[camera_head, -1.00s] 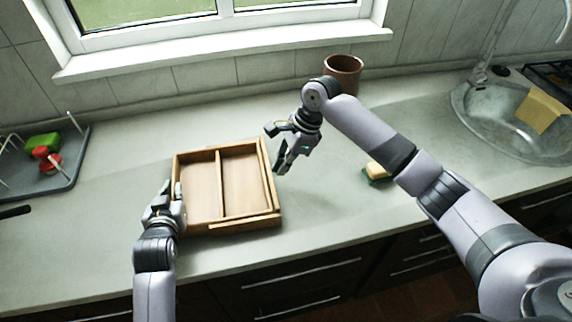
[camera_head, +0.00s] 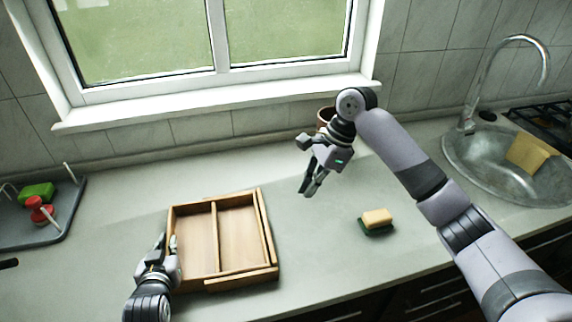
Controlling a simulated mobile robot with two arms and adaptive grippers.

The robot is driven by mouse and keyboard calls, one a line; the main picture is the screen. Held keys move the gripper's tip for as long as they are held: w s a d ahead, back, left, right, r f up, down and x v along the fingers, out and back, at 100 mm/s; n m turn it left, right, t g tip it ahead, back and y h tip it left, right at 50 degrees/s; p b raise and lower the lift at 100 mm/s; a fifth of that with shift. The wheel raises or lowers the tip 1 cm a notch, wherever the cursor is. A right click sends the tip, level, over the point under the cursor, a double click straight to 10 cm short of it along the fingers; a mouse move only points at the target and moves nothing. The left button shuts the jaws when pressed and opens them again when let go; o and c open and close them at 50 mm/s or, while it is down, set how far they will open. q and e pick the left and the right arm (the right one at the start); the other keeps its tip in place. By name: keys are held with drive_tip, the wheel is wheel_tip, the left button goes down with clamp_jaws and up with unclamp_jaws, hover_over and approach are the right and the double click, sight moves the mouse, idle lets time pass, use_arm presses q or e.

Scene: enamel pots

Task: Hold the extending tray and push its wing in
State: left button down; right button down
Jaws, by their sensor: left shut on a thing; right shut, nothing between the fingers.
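The wooden extending tray (camera_head: 212,287) lies on the counter at the lower middle left, with a divider between two empty compartments. Its wing (camera_head: 266,226) is the narrow part along the right side, lying close against the tray body. My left gripper (camera_head: 168,252) is shut on the tray's left wall; its fingertips are partly hidden there. My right gripper (camera_head: 308,191) is shut and empty, raised above the counter to the upper right of the tray, apart from it.
A sponge (camera_head: 377,218) lies on the counter right of the tray. A brown pot (camera_head: 325,115) stands behind my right arm, mostly hidden. A grey dish rack (camera_head: 62,222) is at far left, a sink (camera_head: 480,160) at far right. The counter between tray and sponge is clear.

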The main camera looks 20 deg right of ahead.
use_arm(q)
drive_tip(key=c, duration=1.6)
unclamp_jaws()
drive_tip(key=shift+a, duration=0.1)
drive_tip(key=shift+c, duration=0.2)
drive_tip(key=shift+s, duration=0.1)
drive_tip(key=v, duration=1.1)
drive_tip(key=shift+s+r, duration=0.25)
drive_tip(key=shift+s+r+p, duration=0.1)
drive_tip(key=shift+r+p, duration=0.2)
drive_tip(key=shift+p, duration=0.05)
wheel_tip(320, 180, up, 5)
drive_tip(key=p, duration=0.7)
drive_tip(key=shift+r, duration=0.2)
